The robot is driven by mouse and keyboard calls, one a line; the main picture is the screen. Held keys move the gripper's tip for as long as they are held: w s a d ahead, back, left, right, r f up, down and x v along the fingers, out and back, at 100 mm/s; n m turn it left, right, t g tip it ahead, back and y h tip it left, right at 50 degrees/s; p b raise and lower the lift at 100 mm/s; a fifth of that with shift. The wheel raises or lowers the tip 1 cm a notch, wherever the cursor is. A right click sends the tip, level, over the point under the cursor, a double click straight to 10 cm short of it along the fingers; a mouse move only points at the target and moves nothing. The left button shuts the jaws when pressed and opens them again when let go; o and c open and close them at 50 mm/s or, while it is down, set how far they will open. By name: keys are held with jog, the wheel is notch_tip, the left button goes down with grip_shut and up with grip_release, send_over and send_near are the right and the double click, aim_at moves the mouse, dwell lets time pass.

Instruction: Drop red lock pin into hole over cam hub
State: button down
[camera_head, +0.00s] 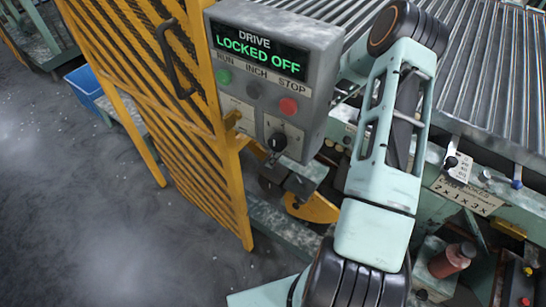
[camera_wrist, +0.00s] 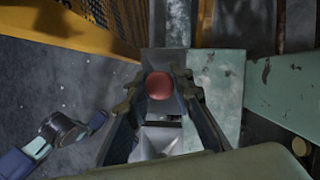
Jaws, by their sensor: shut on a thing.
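A red rounded knob, the visible top of the red lock pin (camera_wrist: 160,86), sits between the fingertips of my gripper (camera_wrist: 159,90) in the wrist view. The gripper is shut on it. Below the knob in that view is a pale metal surface; the pin's shank and its lower end are hidden. I cannot make out the hole or tell whether the pin touches anything. In the head view my arm covers the gripper and the pin. A yellow curved plate (camera_head: 312,208), possibly part of the cam, shows beside my arm below the control box.
The grey control box (camera_head: 265,85) reads "DRIVE LOCKED OFF" and stands close left of my arm. A yellow mesh guard (camera_head: 165,110) is left of it. Conveyor rollers (camera_head: 480,85) lie behind. A reddish-brown bottle (camera_head: 452,260) stands at lower right. Open floor (camera_head: 90,200) is at left.

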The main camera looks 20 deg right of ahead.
jog(key=shift+f+b, duration=0.8)
jog(key=shift+f, duration=0.4)
jog(key=c, duration=1.6)
grip_release()
jog(key=v, duration=1.2)
jog(key=shift+s, duration=0.1)
